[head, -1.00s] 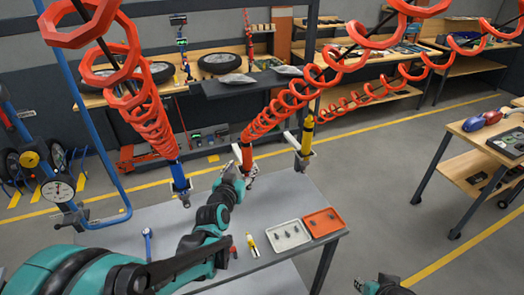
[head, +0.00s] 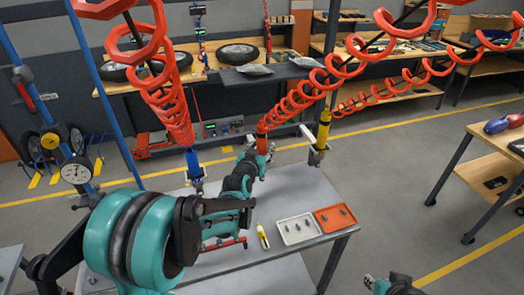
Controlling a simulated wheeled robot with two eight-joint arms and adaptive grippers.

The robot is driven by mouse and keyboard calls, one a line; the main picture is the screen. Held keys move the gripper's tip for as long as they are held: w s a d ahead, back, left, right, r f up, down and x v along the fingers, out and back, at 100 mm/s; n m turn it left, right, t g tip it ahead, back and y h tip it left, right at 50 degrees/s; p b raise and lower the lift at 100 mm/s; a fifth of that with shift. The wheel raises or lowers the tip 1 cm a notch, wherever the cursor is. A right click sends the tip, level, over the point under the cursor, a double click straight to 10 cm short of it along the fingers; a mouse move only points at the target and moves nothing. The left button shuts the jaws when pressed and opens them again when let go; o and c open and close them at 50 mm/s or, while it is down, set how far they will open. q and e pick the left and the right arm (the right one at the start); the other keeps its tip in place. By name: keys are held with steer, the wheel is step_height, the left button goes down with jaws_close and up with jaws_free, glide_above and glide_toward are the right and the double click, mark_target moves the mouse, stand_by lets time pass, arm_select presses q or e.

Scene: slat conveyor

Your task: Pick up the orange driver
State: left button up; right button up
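The orange driver (head: 262,145) hangs upright on a red coiled hose above the grey table (head: 306,190), between a blue driver (head: 194,165) on the left and a yellow driver (head: 323,130) on the right. My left gripper (head: 258,157) is at the orange driver's body, overlapping its left side in the head view. Its fingers are small and partly hidden, so I cannot tell whether they are closed on it. My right gripper (head: 376,284) is at the bottom edge, far from the drivers, and only partly in view.
A white tray (head: 283,232) and an orange tray (head: 322,222) with small dark parts lie at the table's front right. A yellow-handled tool (head: 263,236) lies beside them. Red coiled hoses (head: 290,105) cross the space above. A bench with wheels (head: 240,50) stands behind.

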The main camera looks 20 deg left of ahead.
arm_select(q)
jaws_close()
steer(key=shift+r, duration=0.1)
